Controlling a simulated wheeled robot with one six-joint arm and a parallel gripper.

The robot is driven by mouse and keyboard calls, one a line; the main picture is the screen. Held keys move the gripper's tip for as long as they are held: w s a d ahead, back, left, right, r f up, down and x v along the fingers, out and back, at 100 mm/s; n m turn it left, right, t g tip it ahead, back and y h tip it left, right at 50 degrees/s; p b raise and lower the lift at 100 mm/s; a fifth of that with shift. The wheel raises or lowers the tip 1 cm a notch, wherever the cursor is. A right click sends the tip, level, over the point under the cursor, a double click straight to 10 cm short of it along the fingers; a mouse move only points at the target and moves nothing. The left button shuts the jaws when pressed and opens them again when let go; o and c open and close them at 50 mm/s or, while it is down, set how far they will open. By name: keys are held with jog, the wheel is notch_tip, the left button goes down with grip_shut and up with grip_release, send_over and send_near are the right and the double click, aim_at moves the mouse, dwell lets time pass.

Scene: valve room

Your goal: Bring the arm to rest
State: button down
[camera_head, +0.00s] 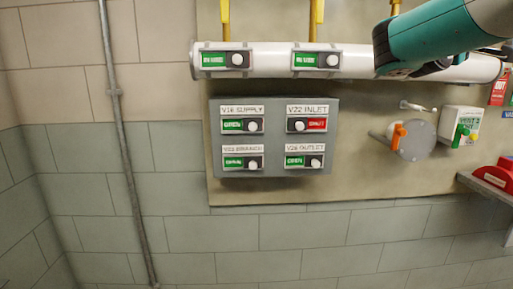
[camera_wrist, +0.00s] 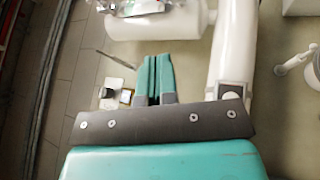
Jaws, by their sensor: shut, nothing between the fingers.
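My gripper (camera_wrist: 156,62) shows in the wrist view, with its two teal fingers side by side, shut and empty. In the head view my teal and grey arm reaches in from the upper right, in front of the white horizontal pipe (camera_head: 275,60). I cannot make out the fingers there. In the wrist view a thick white pipe (camera_wrist: 232,45) runs just right of the fingers, and a small white and dark block (camera_wrist: 115,92) shows to their left. I cannot tell whether the fingers touch anything.
A grey panel (camera_head: 272,139) carries labelled switches, three green and one red. A round grey plate with an orange handle (camera_head: 399,136) and a white box with a green handle (camera_head: 459,126) are at right. A red object (camera_head: 494,177) sits on a shelf. Lower wall is bare.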

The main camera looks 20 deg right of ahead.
jog(key=w+a+f+n+t+y, duration=0.1)
jog(key=w+a+f+t+y, duration=0.25)
jog(key=a+f, duration=0.2)
jog(key=w+a+f+n+t+y, duration=0.1)
jog(key=w+a+f+t+y, duration=0.1)
jog(key=w+a+f+y, duration=0.4)
jog(key=s+a+f+n+y, duration=0.1)
jog(key=s+a+f+y, duration=0.1)
jog(key=a+f+y, duration=0.45)
jog(key=s+a+f+y, duration=0.2)
jog(key=a+f+y, duration=0.1)
jog(key=a+f, duration=0.6)
jog(key=s+a+f+n+g+y, duration=0.1)
jog(key=s+a+f+g+y, duration=0.2)
jog(key=s+a, duration=0.6)
jog(key=s+a+f+n+g+y, duration=0.2)
jog(key=s+a+g, duration=0.4)
jog(key=s+a, duration=0.3)
jog(key=s+f+y, duration=0.1)
jog(key=s, duration=0.2)
jog(key=shift+s+a+f+g+y, duration=0.2)
jog(key=shift+s+a+g+y, duration=0.1)
jog(key=shift+g+y, duration=0.1)
